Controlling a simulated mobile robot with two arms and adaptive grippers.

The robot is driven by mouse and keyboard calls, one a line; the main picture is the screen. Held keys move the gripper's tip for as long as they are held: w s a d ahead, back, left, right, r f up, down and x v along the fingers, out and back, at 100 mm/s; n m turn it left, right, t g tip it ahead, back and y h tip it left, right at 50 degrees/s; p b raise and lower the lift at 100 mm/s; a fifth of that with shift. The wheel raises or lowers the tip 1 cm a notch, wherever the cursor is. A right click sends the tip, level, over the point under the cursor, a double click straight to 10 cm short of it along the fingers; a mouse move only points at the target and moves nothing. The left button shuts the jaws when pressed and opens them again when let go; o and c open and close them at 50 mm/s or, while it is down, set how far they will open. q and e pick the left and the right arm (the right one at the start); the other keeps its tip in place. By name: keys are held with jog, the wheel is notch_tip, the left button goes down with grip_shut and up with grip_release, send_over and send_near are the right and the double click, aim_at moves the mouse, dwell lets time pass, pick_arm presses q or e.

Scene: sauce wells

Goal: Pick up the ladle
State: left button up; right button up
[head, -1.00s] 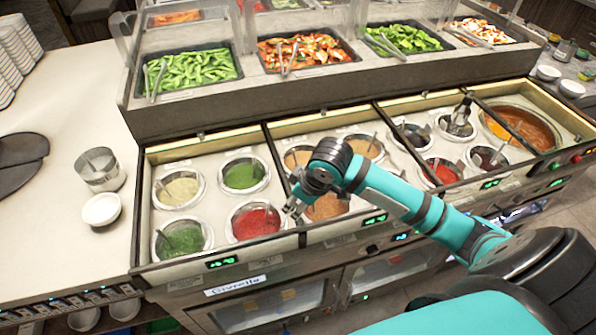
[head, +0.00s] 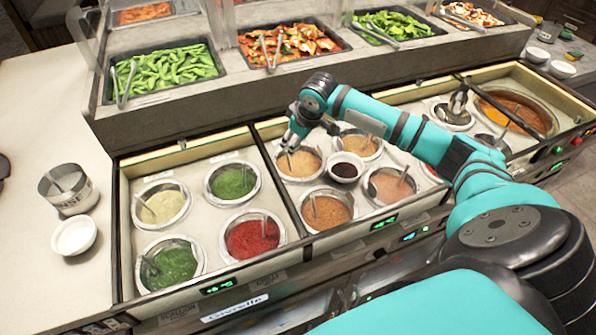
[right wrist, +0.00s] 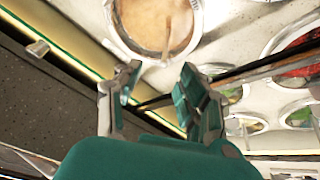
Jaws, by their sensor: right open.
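Several round sauce wells hold ladles with thin handles, so I cannot tell which ladle is meant. My right gripper (head: 288,147) is at the back-left edge of a tan sauce well (head: 301,164) in the second section, by a thin ladle handle (head: 290,162). In the right wrist view my right gripper (right wrist: 157,76) is open, with nothing between its fingers. A tan sauce well (right wrist: 150,25) with a ladle (right wrist: 180,32) in it lies beyond the fingertips, apart from them. My left gripper is not in view.
A divider (head: 277,178) runs left of the tan well. A bowl of dark sauce (head: 346,166) sits among the wells. Green (head: 233,181) and red (head: 255,237) sauce wells are to the left. The raised salad counter (head: 200,115) stands behind. A metal cup (head: 68,189) stands on the left counter.

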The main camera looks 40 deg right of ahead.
aim_at(288, 162)
jog(key=x, duration=0.2)
jog(key=p+x, duration=0.1)
jog(key=x, duration=0.5)
jog(key=shift+a, duration=0.4)
jog(key=shift+f, duration=0.15)
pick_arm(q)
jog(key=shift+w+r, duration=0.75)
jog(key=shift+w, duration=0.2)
pick_arm(e)
grip_shut()
